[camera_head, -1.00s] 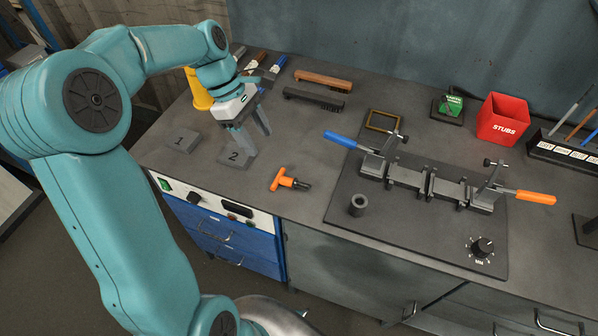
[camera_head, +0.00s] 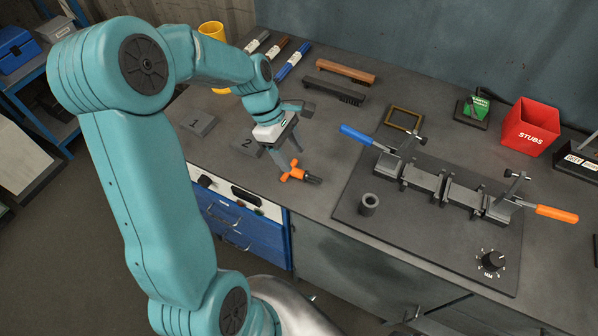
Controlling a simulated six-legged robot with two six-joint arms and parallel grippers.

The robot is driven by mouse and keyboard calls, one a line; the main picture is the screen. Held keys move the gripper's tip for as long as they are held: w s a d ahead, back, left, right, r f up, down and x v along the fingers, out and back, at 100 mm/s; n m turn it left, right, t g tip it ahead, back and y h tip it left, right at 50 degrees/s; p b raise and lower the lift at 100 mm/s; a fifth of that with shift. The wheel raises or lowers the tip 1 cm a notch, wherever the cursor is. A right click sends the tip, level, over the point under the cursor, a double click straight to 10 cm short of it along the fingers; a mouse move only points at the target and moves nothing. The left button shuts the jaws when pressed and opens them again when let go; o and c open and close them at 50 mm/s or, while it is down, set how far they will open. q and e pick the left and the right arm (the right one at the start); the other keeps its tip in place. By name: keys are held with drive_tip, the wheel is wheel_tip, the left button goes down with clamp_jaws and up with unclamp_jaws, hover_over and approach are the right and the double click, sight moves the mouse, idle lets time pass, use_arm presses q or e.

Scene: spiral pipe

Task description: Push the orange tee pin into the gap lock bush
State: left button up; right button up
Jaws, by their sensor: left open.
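The orange tee pin (camera_head: 296,173) lies on the grey bench top near its front edge, its dark tip pointing right. My left gripper (camera_head: 290,165) is open, fingers pointing down, right at the pin's orange handle. I cannot tell whether the fingers touch it or stand just behind it. A short dark hollow bush (camera_head: 369,204) stands upright on the fixture plate (camera_head: 430,240), to the right of the pin; it looks like the gap lock bush. My right gripper is not in view.
A clamp fixture (camera_head: 440,187) with a blue handle (camera_head: 357,134) and an orange handle (camera_head: 557,214) sits on the plate. Blocks marked 1 (camera_head: 196,124) and 2 (camera_head: 246,146) lie left of the gripper. Brushes (camera_head: 340,91) and a red STUBS bin (camera_head: 530,128) stand behind.

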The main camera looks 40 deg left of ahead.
sight(297, 170)
use_arm(q)
drive_tip(key=x, duration=0.4)
drive_tip(key=shift+s+f, duration=0.15)
drive_tip(key=shift+f, duration=0.1)
drive_tip(key=shift+d+f, duration=0.15)
drive_tip(key=shift+f, duration=0.15)
drive_tip(key=shift+c, duration=0.3)
clamp_jaws()
